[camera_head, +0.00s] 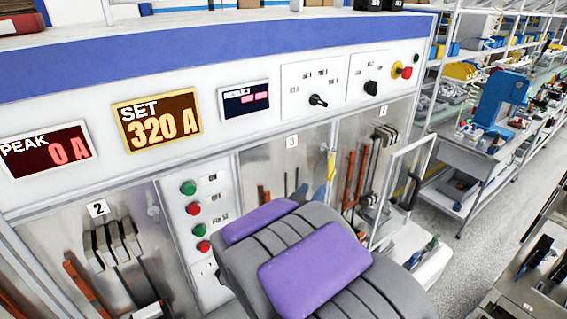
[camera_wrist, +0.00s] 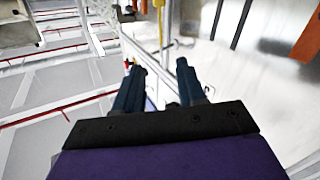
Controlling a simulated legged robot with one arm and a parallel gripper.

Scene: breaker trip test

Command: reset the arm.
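The breaker test panel fills the head view, with a SET display (camera_head: 157,118) reading 320 A, a PEAK display (camera_head: 45,149) reading 0 A and a small RESULT display (camera_head: 246,99). Two black rotary knobs (camera_head: 318,100) and a red emergency button (camera_head: 407,72) sit to the right. Green and red push buttons (camera_head: 193,208) form a column beside bay 2. My arm, grey with purple pads, covers part of the lower panel in the head view. My gripper (camera_wrist: 160,75) shows in the wrist view, its two dark blue fingers apart with nothing between them.
A clear-framed guard (camera_head: 405,190) stands at bay 4, right of my arm. Shelving and a workbench with a blue machine (camera_head: 500,98) stand at the right. Grey floor (camera_head: 462,240) lies open between. In the wrist view, a metallic panel (camera_wrist: 255,80) is close on the right.

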